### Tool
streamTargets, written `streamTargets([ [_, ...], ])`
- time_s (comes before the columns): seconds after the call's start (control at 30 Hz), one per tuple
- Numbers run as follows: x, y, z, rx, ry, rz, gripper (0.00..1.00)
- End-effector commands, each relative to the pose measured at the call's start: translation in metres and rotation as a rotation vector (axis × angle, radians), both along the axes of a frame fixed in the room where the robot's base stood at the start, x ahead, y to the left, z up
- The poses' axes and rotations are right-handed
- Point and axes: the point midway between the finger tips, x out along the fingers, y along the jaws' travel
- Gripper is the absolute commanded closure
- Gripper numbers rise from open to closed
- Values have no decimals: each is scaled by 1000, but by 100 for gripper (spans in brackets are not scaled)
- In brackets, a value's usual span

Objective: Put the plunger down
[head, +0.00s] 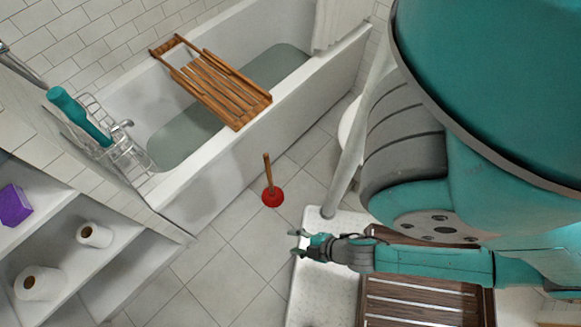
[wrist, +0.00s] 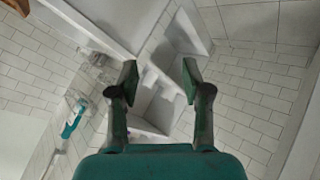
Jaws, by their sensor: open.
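The plunger (head: 270,190) stands upright on the tiled floor beside the bathtub in the head view. It has a red rubber cup and a wooden handle. My gripper (head: 296,243) is below and slightly right of the plunger in the picture, apart from it. In the wrist view my gripper (wrist: 158,82) is open, with nothing between its fingers. The plunger cannot be made out in the wrist view.
The bathtub (head: 232,152) holds water and a wooden rack (head: 215,85). Shelves (head: 125,265) with toilet rolls (head: 38,283) and a purple box (head: 14,205) stand at left. A white tray (head: 318,285) and dark slatted wood (head: 420,305) lie under my arm. Floor left of my gripper is clear.

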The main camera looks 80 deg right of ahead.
Motion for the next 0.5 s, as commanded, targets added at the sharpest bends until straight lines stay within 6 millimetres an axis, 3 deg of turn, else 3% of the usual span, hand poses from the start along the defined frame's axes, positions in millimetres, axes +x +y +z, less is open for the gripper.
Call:
streamTargets([
  [0.03,-1,8,34,82,-65,-22,52],
  [0.1,2,17,83,206,-163,-58,52],
  [0.2,6,25,148,360,-288,-105,52],
  [0.3,10,27,201,481,-385,-145,52],
  [0.4,13,27,236,558,-447,-171,52],
  [0.5,14,26,252,595,-478,-184,52],
])
